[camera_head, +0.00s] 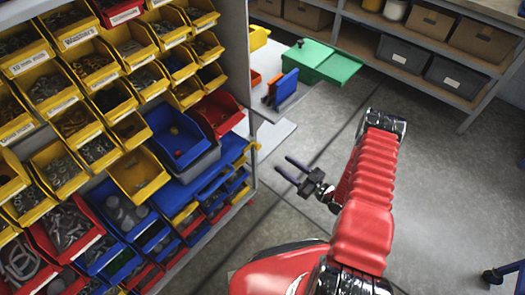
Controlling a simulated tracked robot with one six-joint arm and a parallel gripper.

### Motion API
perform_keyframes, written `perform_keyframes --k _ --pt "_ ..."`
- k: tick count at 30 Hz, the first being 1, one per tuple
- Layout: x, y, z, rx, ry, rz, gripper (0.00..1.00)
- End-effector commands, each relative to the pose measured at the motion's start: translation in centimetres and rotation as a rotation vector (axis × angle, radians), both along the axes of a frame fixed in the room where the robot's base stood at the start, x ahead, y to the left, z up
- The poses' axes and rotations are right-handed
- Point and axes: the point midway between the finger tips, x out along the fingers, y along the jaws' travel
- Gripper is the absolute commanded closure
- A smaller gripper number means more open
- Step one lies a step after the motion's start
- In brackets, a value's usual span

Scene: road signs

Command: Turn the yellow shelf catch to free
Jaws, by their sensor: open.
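A yellow piece (258,38) shows at the top beside the bin rack's right side panel. It is small and partly hidden by the panel, and I cannot tell whether it is the shelf catch or how it is turned. My gripper (282,164) is open and empty, its two dark fingers pointing left toward the rack's right edge. It is well below the yellow piece in the picture and apart from everything around it.
A bin rack (247,100) with several yellow, blue and red bins fills the left. A side shelf (262,108) holds a blue and orange item (282,89) and a green box (318,62). Back shelving (440,45) holds crates.

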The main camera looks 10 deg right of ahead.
Motion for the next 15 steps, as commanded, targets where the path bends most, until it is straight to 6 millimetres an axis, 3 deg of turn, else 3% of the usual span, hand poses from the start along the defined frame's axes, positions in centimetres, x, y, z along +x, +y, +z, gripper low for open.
perform_keyframes --k 15 --pt "5.3 4.0 0.0 -0.001 -0.001 0.004 0.56"
